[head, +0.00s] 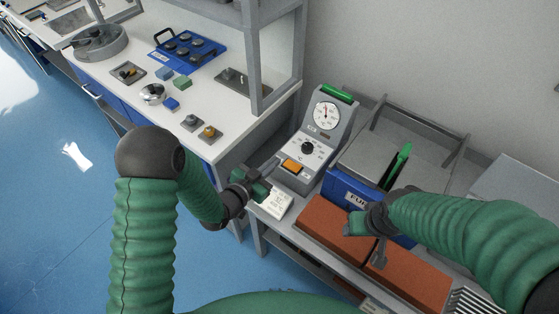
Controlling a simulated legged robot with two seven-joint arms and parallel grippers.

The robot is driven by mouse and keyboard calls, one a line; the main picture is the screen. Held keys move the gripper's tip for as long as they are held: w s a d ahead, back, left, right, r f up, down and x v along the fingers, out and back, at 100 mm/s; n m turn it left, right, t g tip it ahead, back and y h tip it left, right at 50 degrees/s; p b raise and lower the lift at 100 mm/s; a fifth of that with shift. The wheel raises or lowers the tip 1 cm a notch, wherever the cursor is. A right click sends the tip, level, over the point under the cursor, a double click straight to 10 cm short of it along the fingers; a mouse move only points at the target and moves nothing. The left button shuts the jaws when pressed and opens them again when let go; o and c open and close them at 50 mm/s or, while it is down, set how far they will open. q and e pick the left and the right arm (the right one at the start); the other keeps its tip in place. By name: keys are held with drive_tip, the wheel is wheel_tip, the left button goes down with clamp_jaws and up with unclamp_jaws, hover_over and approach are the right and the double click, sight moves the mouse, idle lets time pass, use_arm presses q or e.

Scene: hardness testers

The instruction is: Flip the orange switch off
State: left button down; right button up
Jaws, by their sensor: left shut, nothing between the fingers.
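The orange switch (291,167) sits on the lower front of a grey tester (322,137) with a round dial and a black knob. My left gripper (270,172) is shut and empty, just left of the switch. Its tips are near the tester's left edge; whether they touch it, I cannot tell. The switch face is in plain view, but its on or off position is too small to read. My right gripper (366,238) hangs over the brick-red blocks to the right, and its finger opening is unclear.
A white labelled card (275,204) lies below my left gripper. A blue-fronted box (350,190) stands right of the tester, near brick-red blocks (414,277). A grey shelf post (257,60) rises behind left. The white bench (137,93) holds small parts and a blue tray (214,56).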

use_arm(q)
drive_tip(key=s+a+r+n+g+y+p, duration=0.2)
drive_tip(key=s+a+r+y+p, duration=0.1)
drive_tip(key=a, duration=0.3)
drive_tip(key=s+a+r+n+g+y+p, duration=0.1)
drive_tip(key=s+a+r+g+y+p, duration=0.15)
drive_tip(key=a, duration=0.25)
drive_tip(key=s+a+r+n+g+y+p, duration=0.1)
drive_tip(key=s+a+r+n+g, duration=0.1)
drive_tip(key=s, duration=0.5)
drive_tip(key=s+a+r+n+g+y+p, duration=0.2)
drive_tip(key=s+r+n+g, duration=0.1)
drive_tip(key=s, duration=0.5)
drive_tip(key=shift+s+a+r+g, duration=0.3)
drive_tip(key=shift+a+r+g, duration=0.05)
drive_tip(key=shift+a, duration=0.05)
use_arm(e)
drive_tip(key=w+v, duration=0.2)
drive_tip(key=v, duration=0.5)
drive_tip(key=shift+d+r, duration=0.35)
drive_tip(key=shift+r, duration=0.25)
drive_tip(key=shift+w, duration=0.2)
drive_tip(key=shift+s, duration=0.1)
